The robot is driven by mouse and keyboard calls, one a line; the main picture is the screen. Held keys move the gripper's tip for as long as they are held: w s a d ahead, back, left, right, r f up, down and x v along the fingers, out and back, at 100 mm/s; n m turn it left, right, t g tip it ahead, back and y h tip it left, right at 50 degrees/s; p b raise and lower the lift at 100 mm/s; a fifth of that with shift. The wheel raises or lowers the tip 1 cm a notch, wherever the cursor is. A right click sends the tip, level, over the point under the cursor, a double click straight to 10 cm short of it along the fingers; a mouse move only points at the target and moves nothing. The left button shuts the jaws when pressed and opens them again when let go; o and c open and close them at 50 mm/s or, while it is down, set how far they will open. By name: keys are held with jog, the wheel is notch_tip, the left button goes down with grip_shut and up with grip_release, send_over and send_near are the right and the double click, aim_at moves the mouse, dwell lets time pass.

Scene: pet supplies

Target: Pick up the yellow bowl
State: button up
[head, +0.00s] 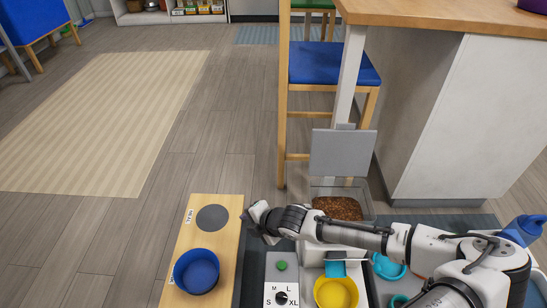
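The yellow bowl (336,293) sits at the bottom of the head view, below a kibble dispenser, right of its dial panel. It looks upright, and its lower edge is close to the frame edge. My arm reaches in from the lower right and passes above the bowl in the picture. My gripper (257,221) is at the arm's left end, up and left of the bowl and apart from it, near the wooden board's right edge. Its fingers are small and angled away, so their opening is unclear. I see nothing held in it.
A blue bowl (197,272) and a grey disc (213,218) are on a wooden board (222,250) marked MEAL. The dispenser's clear bin (338,207) holds brown kibble. A teal bowl (388,267) is right of the yellow one. A stool and counter stand behind; open floor lies left.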

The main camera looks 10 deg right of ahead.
jog(key=s+d+f+m+g+h+b, duration=0.1)
jog(key=s+d+f+h, duration=0.1)
jog(key=s+d+f, duration=0.45)
jog(key=s+d+f+m+g+h+b, duration=0.15)
jog(key=s+d+f, duration=0.25)
jog(key=d, duration=0.6)
jog(key=s+d+f+m+g+h+b, duration=0.1)
jog(key=s+d+f, duration=0.2)
jog(key=s+d, duration=0.3)
jog(key=s+d+f+m+g+h, duration=0.15)
jog(key=s+d, duration=0.25)
jog(key=s, duration=0.5)
jog(key=shift+t+y, duration=0.3)
jog(key=shift+t, duration=0.1)
jog(key=shift+b+x, duration=3.15)
jog(key=shift+x, duration=4.05)
jog(key=shift+s, duration=0.15)
grip_shut()
